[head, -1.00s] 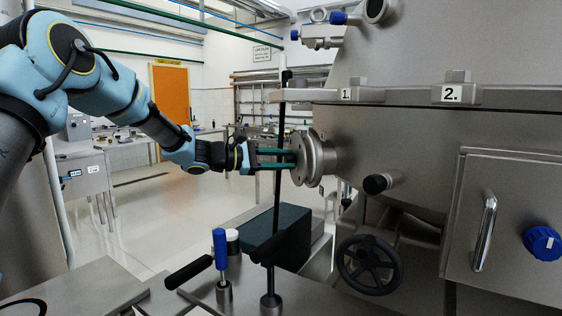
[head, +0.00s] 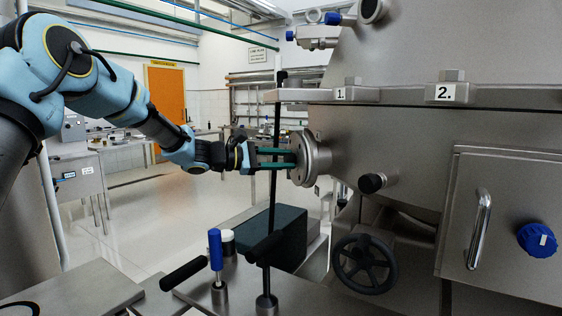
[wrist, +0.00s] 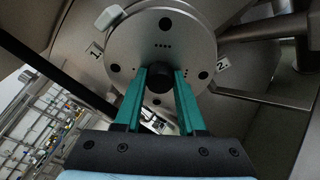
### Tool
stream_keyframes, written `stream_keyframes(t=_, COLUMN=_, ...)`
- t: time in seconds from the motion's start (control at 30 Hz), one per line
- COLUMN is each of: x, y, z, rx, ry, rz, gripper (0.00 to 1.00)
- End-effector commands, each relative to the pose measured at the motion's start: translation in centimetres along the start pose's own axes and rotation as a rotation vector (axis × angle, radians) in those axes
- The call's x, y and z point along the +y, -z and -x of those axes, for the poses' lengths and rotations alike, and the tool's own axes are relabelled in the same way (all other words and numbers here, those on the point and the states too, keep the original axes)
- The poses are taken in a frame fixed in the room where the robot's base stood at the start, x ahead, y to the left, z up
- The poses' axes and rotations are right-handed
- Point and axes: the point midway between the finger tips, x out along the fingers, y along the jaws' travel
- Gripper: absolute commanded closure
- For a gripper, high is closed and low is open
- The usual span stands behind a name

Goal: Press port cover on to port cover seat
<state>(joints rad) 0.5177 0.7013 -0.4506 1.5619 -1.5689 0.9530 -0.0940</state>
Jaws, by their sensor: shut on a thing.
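The port cover (wrist: 200,42) is a round grey metal disc with dark holes and a black centre knob (wrist: 158,80). In the head view the port cover (head: 297,162) is seen nearly edge-on, against the port cover seat (head: 319,158), a round flange on the separator's side. I cannot tell whether they fully touch. My gripper (wrist: 160,76) has green fingers, one on each side of the knob, and is shut on it. In the head view my gripper (head: 292,158) reaches in horizontally from the left. The cover hides most of the seat in the wrist view.
The steel separator body (head: 400,140) fills the right side. A black upright rod (head: 275,190) passes near my gripper. The floor behind is clear.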

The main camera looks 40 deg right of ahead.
Motion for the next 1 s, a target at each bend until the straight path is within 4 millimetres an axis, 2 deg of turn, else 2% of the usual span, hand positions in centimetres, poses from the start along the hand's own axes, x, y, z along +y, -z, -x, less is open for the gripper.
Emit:
stream_keyframes(t=0.7, x=0.05, y=-0.16, z=-0.80, rx=0.000, ry=-0.001, rz=0.000, gripper=1.00)
stream_keyframes(t=0.73, x=0.07, y=-0.16, z=-0.78, rx=0.000, ry=-0.001, rz=0.000, gripper=0.57)
stream_keyframes(t=1.0, x=0.03, y=-0.13, z=-0.75, rx=0.000, ry=-0.001, rz=0.000, gripper=0.27)
